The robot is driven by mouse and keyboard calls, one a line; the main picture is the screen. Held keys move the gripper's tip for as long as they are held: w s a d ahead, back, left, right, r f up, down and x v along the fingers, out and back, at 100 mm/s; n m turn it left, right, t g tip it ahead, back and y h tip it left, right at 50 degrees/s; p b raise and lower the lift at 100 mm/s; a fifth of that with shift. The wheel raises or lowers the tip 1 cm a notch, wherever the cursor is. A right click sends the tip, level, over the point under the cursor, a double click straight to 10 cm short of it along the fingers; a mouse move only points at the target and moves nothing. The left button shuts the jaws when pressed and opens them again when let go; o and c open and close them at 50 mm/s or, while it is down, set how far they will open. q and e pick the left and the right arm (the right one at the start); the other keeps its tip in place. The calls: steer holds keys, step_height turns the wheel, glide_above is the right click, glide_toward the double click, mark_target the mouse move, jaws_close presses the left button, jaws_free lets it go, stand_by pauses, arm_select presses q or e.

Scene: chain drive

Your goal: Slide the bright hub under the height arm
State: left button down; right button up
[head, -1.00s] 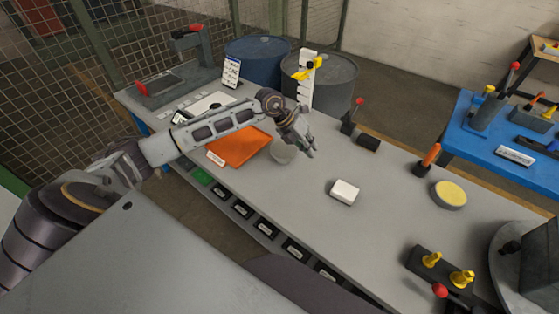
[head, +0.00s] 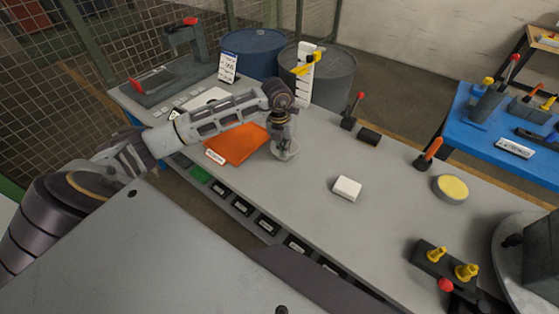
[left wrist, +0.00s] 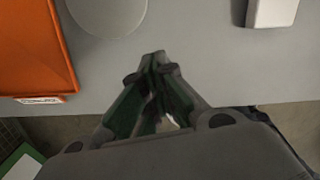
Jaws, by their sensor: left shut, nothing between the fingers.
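The bright hub, a pale grey disc (left wrist: 108,12), lies flat on the grey table in the left wrist view, cut by the top edge. In the head view the hub (head: 290,154) is partly hidden behind my left gripper (head: 281,152). That gripper points down, its fingers shut and empty; in the left wrist view the fingertips (left wrist: 155,58) show just right of and below the disc, apart from it in the picture. The height arm (head: 306,64) is yellow, on a white stepped upright (head: 305,82) at the table's back edge. My right gripper is out of view.
An orange tray (head: 241,145) lies left of the hub. A white block (head: 346,188) sits to the right. A red-knobbed lever (head: 351,113) and a dark block (head: 369,136) stand behind. The table between hub and upright is partly hidden by my left arm.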

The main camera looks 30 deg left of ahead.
arm_select(q)
steer(key=shift+s+a+f+n+g+y, duration=0.1)
steer(key=shift+s+a+n+g+y, duration=0.4)
steer(key=shift+s+a+n, duration=0.5)
steer(key=shift+s+d+f, duration=0.1)
steer(key=f, duration=0.3)
steer(key=f+p, duration=0.1)
steer(key=f, duration=0.5)
steer(key=shift+w+f+p, duration=0.35)
steer(key=shift+w+p, duration=0.05)
steer(key=shift+w+a+p, duration=0.2)
steer(key=shift+w+a, duration=0.2)
steer(key=shift+w, duration=0.35)
steer(key=shift+w+a+p, duration=0.15)
steer(key=shift+w+a, duration=0.2)
steer(key=shift+w, duration=0.35)
steer(key=shift+w, duration=0.1)
